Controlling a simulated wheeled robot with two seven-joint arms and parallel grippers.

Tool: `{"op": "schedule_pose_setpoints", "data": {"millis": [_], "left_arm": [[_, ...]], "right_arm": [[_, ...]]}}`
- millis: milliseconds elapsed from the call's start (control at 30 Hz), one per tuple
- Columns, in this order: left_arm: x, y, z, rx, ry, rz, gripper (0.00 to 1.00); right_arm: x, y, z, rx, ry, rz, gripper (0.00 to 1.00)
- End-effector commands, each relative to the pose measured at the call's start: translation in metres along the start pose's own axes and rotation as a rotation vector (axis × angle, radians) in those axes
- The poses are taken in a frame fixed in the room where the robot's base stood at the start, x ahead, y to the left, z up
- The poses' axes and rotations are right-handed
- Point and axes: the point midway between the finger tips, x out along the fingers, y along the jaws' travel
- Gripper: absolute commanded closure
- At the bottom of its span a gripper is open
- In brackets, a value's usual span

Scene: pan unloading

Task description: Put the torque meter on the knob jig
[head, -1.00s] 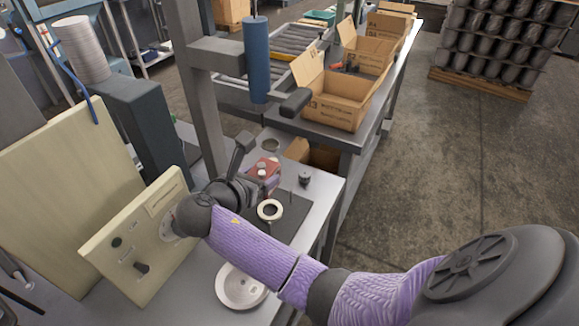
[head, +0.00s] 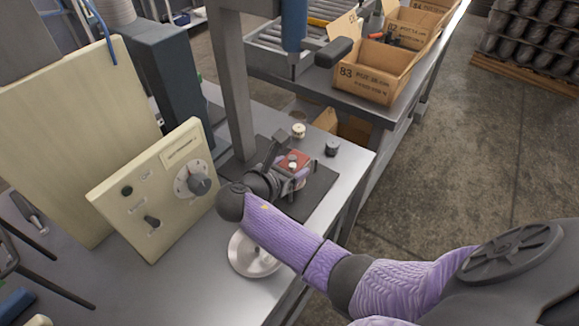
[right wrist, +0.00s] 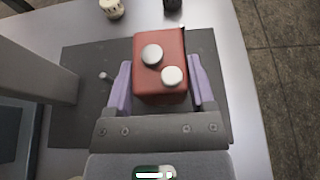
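The torque meter, which I take to be the red block (head: 294,157) with two round pale parts on top, is over the dark mat on the bench. It also shows in the right wrist view (right wrist: 160,88). My right gripper (head: 288,170) has its purple fingers (right wrist: 160,85) along both sides of the block and appears shut on it. The knob jig, probably the pale ring seen on the mat earlier, is hidden now by the block and gripper. I cannot tell whether the block touches it. My left gripper is not in view.
A cream panel with a dial (head: 160,195) stands left of my right arm. A grey post (head: 235,90) rises behind the mat (head: 318,190). A black knob (head: 332,148) and a small cream cylinder (head: 298,130) stand beyond the block. A round metal disc (head: 250,257) lies nearer.

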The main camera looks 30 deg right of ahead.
Motion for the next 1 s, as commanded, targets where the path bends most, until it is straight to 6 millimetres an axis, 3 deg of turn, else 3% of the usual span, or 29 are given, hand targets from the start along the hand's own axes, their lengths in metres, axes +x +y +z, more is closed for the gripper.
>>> {"op": "schedule_pose_setpoints", "data": {"millis": [33, 133, 400, 800, 1000], "left_arm": [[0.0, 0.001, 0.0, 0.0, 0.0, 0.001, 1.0], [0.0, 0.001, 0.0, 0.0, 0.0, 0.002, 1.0], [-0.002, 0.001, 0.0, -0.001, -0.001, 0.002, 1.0], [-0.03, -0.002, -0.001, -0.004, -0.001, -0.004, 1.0], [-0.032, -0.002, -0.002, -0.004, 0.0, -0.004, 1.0]], "right_arm": [[0.0, 0.0, 0.0, 0.0, 0.0, 0.0, 0.18], [0.0, 0.0, 0.0, 0.0, 0.0, 0.0, 0.0], [-0.005, 0.0, 0.003, 0.0, 0.001, 0.002, 0.0], [-0.105, 0.001, 0.005, 0.001, 0.001, 0.002, 0.0], [-0.121, 0.0, 0.003, 0.001, 0.0, -0.001, 0.0]]}}
